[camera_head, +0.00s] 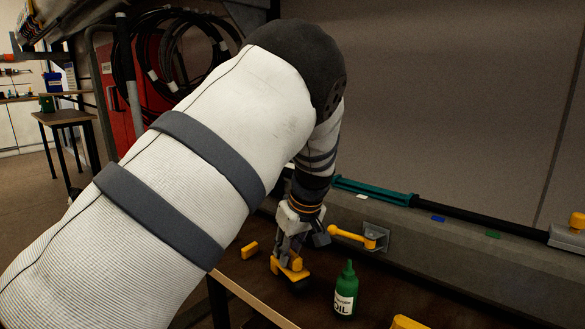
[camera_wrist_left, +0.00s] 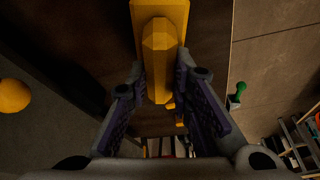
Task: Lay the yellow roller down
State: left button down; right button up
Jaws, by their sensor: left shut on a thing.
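The yellow roller (camera_head: 291,271) is in my left gripper (camera_head: 286,255), low over the dark bench top in the head view. Its yellow body shows below the fingers, with a dark part at its lower right. I cannot tell whether it touches the bench. In the left wrist view the yellow roller (camera_wrist_left: 159,52) lies between the two fingers (camera_wrist_left: 160,88), which are shut on it. Part of it is hidden by the fingers. My right gripper is in neither view.
A green oil bottle (camera_head: 346,290) stands close to the right of the roller. A yellow-handled crank (camera_head: 356,237) sits behind it on the grey ledge. A small yellow block (camera_head: 249,250) lies to the left. Another yellow thing (camera_head: 408,322) shows at the bottom edge.

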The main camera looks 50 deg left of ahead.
pick_arm(q)
jog(key=shift+f, duration=0.3)
jog(key=c, duration=1.3)
grip_release()
jog(key=shift+c, duration=0.2)
jog(key=v, duration=1.2)
jog(key=shift+f, duration=0.1)
